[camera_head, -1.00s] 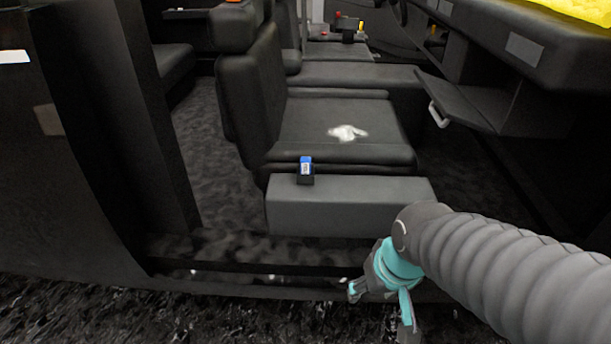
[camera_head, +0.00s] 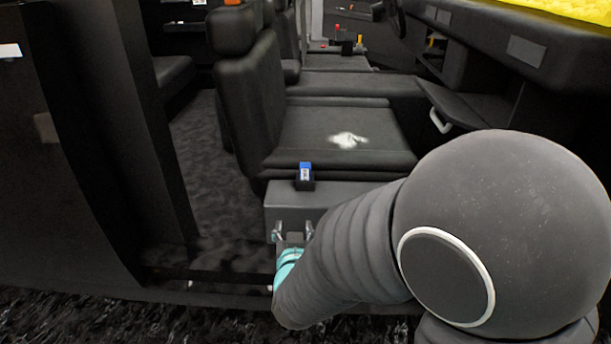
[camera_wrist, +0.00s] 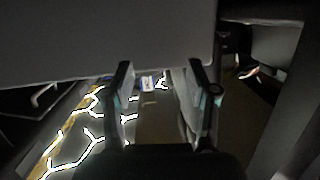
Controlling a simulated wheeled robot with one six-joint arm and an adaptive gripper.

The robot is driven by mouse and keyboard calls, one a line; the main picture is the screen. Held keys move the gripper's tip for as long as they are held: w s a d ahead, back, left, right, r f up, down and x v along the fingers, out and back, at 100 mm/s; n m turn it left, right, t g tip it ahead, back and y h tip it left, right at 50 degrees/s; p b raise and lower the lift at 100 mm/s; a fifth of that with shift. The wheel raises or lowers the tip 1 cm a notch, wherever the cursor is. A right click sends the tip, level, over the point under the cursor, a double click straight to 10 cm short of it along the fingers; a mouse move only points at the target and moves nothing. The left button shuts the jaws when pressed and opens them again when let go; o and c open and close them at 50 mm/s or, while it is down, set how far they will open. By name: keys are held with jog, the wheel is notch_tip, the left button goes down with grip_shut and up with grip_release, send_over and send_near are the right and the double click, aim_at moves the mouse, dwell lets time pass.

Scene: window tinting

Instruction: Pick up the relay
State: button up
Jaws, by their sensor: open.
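The relay (camera_head: 305,169) is a small blue block with a pale label. My gripper (camera_head: 293,231) is open and empty, below the relay in the picture, by the near face of the box. In the wrist view my two fingers (camera_wrist: 164,75) are spread apart, with nothing visibly held between them.
The grey box (camera_head: 335,192) is partly hidden by my arm. Behind it is a dark seat (camera_head: 390,155) with a white patch (camera_head: 347,140). An open glovebox lid with a pale handle (camera_head: 440,121) stands at the right. A dark pillar (camera_head: 150,130) is at the left.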

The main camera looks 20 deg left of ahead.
aim_at(305, 175)
notch_tip(305, 175, up, 5)
jog(key=w+d+t+h, duration=0.1)
jog(key=w+d+t, duration=0.1)
jog(key=t, duration=0.1)
jog(key=shift+m, duration=0.4)
jog(key=x, duration=0.7)
jog(key=shift+w+a+r, duration=0.1)
jog(key=shift+w+a, duration=0.05)
jog(key=shift+w, duration=0.2)
jog(key=shift+r+x, duration=0.15)
jog(key=shift+x, duration=1.2)
jog(key=shift+r+x, duration=0.2)
jog(key=shift+x, duration=1.1)
jog(key=shift+a, duration=0.15)
grip_shut()
